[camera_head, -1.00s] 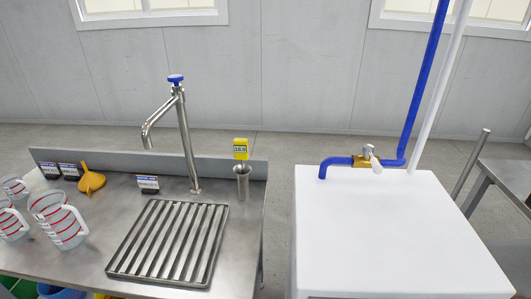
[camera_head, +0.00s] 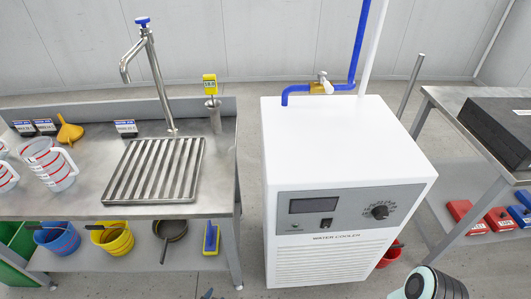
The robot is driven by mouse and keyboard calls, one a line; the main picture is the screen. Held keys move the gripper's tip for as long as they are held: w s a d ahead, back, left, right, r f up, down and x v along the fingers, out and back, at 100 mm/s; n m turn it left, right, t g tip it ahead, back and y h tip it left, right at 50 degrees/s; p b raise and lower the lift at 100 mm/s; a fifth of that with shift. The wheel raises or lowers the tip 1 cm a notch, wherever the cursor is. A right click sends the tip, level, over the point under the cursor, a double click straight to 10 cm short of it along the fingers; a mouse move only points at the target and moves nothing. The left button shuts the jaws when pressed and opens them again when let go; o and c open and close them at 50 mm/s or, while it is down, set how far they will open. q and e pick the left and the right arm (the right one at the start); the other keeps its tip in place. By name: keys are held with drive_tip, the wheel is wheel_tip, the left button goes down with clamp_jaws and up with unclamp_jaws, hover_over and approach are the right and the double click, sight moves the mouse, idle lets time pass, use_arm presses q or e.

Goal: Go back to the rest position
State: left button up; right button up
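Neither of my grippers shows in the head view. A rounded white and dark part at the bottom right edge looks like a link of my own arm; no fingers show on it. In front of me stand a steel sink table (camera_head: 80,205) on the left and a white water cooler (camera_head: 345,150) in the middle. The cooler's front panel has a dark display and a round knob (camera_head: 380,212). A blue pipe with a brass valve (camera_head: 322,87) runs above its top.
The table carries a tap (camera_head: 152,80), a slatted drain grate (camera_head: 153,170), measuring jugs (camera_head: 48,165), an orange funnel (camera_head: 69,132) and a yellow-topped meter (camera_head: 210,85). Buckets (camera_head: 111,239) sit on its lower shelf. A second table (camera_head: 450,105) with a black slab (camera_head: 500,125) stands right.

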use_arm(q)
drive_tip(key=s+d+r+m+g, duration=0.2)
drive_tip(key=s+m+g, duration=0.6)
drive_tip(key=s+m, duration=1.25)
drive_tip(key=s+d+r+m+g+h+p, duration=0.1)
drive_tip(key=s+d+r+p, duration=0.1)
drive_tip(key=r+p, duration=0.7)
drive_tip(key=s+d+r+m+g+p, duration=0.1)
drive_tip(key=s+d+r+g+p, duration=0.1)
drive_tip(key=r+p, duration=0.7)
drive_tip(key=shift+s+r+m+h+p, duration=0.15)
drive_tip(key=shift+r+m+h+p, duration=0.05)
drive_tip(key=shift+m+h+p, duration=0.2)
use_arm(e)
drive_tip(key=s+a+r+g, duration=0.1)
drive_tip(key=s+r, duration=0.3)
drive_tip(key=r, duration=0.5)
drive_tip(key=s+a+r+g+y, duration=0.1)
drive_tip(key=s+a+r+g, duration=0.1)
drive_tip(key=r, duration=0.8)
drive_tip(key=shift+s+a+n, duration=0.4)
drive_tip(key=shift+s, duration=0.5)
